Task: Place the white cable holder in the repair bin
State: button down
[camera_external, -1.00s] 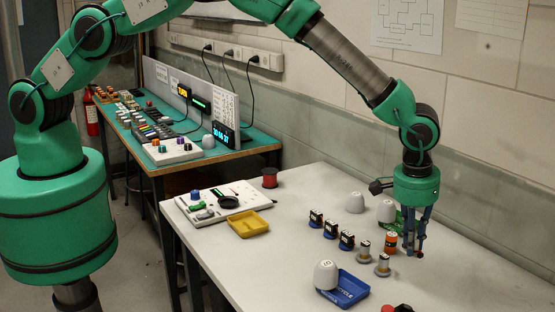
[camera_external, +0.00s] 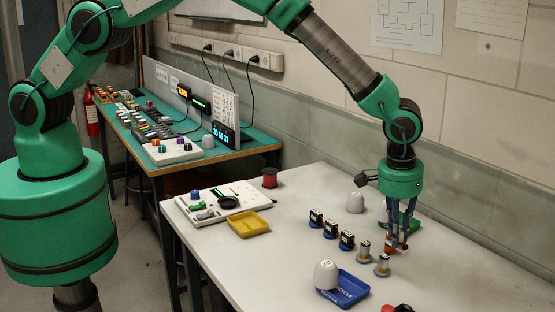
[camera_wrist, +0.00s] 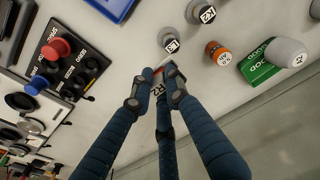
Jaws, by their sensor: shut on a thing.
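My gripper (camera_external: 402,247) is low over the right part of the white table. A yellow tray (camera_external: 248,223) is at the table's left, a blue tray (camera_external: 344,289) at the front, and a green tray marked GOOD (camera_wrist: 259,71) near the gripper. The blue tray's label ends in CYCLE; no label is readable on the yellow tray.
An orange cylinder (camera_wrist: 218,53) and two grey-based parts (camera_external: 363,250) are close to the gripper. Dark blue-based blocks (camera_external: 331,228) form a row. A control panel (camera_external: 223,200) and red spool (camera_external: 270,177) are farther left.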

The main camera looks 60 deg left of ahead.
jog(key=s+a+b, duration=0.1)
jog(key=s+a, duration=0.5)
jog(key=a, duration=0.7)
jog(key=s+a+b, duration=0.1)
jog(key=s+a, duration=0.4)
jog(key=a, duration=0.8)
jog(key=shift+g, duration=0.6)
jog(key=s+a+f, duration=0.1)
jog(key=s+a, duration=0.5)
jog(key=s, duration=0.1)
jog(key=s+a+f+b, duration=0.1)
jog(key=s+a+f, duration=0.1)
jog(key=s+a, duration=0.5)
jog(key=s+a+f+b, duration=0.1)
jog(key=s+a, duration=0.6)
jog(key=s, duration=0.1)
jog(key=shift+a+f, duration=0.15)
jog(key=shift+f, duration=0.05)
send_over(247, 226)
jog(key=shift+f, duration=0.75)
jog(key=shift+f, duration=0.15)
